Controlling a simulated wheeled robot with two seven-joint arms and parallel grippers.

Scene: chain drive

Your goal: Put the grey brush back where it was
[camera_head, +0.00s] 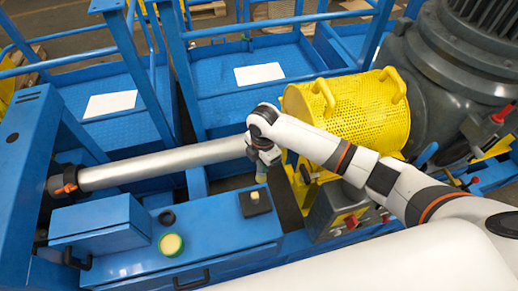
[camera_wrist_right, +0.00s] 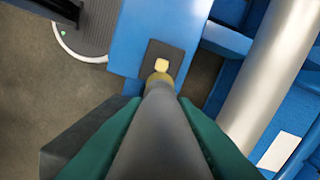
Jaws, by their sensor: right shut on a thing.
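My right gripper (camera_head: 262,158) hangs above the right end of the blue bench. In the right wrist view, its green fingers (camera_wrist_right: 160,140) are shut on the grey brush (camera_wrist_right: 158,125), a thick grey handle with a tan tip pointing away from the gripper. In the head view, the brush (camera_head: 261,174) shows small under the gripper. A dark pad (camera_head: 246,211) with a small pale yellow piece on it lies on the bench, just below and left of the brush. The pad also shows in the right wrist view (camera_wrist_right: 152,50), beyond the tip. I cannot tell whether they touch. My left gripper is not in view.
The blue bench (camera_head: 215,246) carries a yellow-topped round tin (camera_head: 171,244), a black ring (camera_head: 167,217) and a blue box (camera_head: 100,222). A long silver shaft (camera_head: 165,164) runs behind. A yellow perforated guard (camera_head: 345,110) and a grey control box (camera_head: 337,210) stand right of the gripper.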

